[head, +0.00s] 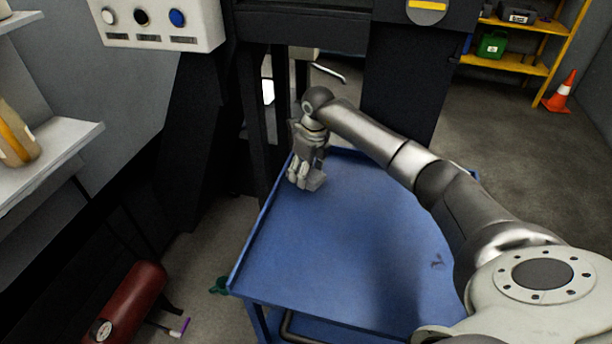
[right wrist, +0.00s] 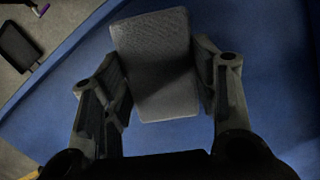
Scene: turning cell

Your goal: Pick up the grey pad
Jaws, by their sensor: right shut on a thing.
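The grey pad (right wrist: 158,65) sits between the two fingers of my right gripper (right wrist: 160,85) in the right wrist view, with a finger against each side. In the head view my right gripper (head: 305,181) is at the far left part of the blue table, low over its top. The grey pad (head: 317,181) shows there only as a small piece beside the fingers. Whether the pad touches the table top is hard to tell. My left gripper is in neither view.
The blue table (head: 330,245) has a raised rim and is mostly bare, with a small dark mark near its right side. A dark machine frame stands behind it. A red extinguisher (head: 128,303) lies at the lower left. An orange cone (head: 562,93) stands at the far right.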

